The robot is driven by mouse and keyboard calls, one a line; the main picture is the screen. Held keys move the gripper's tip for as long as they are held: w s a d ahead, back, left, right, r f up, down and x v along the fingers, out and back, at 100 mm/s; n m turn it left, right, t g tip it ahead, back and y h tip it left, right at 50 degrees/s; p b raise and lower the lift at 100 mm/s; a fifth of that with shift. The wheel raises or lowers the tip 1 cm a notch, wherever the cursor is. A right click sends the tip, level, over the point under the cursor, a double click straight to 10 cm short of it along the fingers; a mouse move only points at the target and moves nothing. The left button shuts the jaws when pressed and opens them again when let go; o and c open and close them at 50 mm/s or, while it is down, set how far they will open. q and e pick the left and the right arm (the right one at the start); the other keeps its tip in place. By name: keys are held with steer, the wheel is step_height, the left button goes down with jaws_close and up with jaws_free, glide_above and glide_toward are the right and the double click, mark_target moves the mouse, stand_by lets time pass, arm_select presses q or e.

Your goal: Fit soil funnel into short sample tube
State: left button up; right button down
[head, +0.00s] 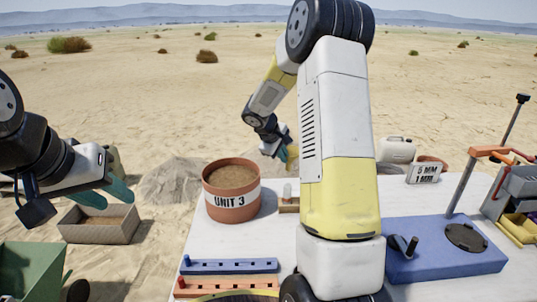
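A small clear tube (288,190) stands upright in a low wooden block (287,204) on the white table, partly hidden by my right arm; I cannot tell if it is the short sample tube. My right gripper (288,158) hangs above and behind it, with teal and yellowish parts at its tip. I cannot make out whether it holds anything there. No soil funnel is clearly recognisable. My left gripper (124,178) is at the left, off the table's edge, with its teal fingers apart and nothing visible between them.
A terracotta pot (232,205) labelled UNIT 3, filled with soil, stands beside the tube block. Blue (229,266) and orange (226,287) racks lie at the front. A blue board (443,252) is at right. A sand-filled box (99,224) and green cart (30,268) are left of the table.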

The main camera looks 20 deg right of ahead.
steer(key=shift+f, duration=2.85)
steer(key=shift+f, duration=2.5)
steer(key=c, duration=1.6)
jaws_free()
steer(key=shift+o, duration=0.2)
steer(key=v, duration=0.7)
steer(key=shift+s+r, duration=0.15)
steer(key=shift+r, duration=0.2)
steer(key=shift+a+r, duration=0.1)
steer(key=shift+a, duration=0.05)
